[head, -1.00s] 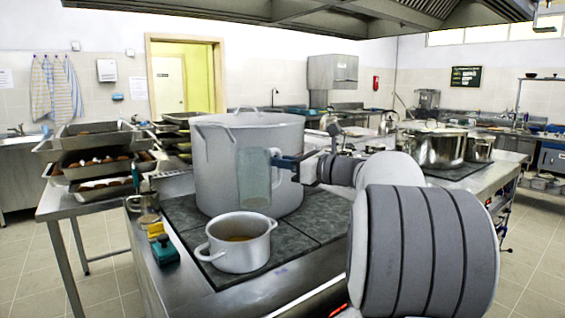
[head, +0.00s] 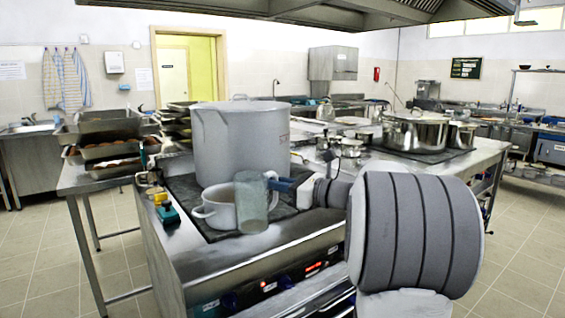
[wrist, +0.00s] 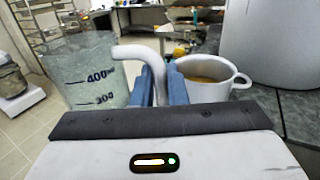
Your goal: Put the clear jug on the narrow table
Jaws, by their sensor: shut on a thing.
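The clear jug (head: 252,203) is upright and held in the air, in front of the small pot in the head view. In the wrist view the jug (wrist: 92,75) shows its 400 and 300 marks. My gripper (head: 283,184) is shut on the jug's pale handle, with its blue fingers (wrist: 163,88) on either side of it. A slim steel table (head: 98,187) stands at the left, probably the narrow table. Stacked trays cover much of its visible top.
A large stockpot (head: 240,145) and a small two-handled pot (head: 217,208) with brown contents stand on the stove. A teal-and-yellow item (head: 169,212) lies at its left edge. Stacked trays (head: 110,140) fill the left table's back. Floor (head: 40,260) is open at the left.

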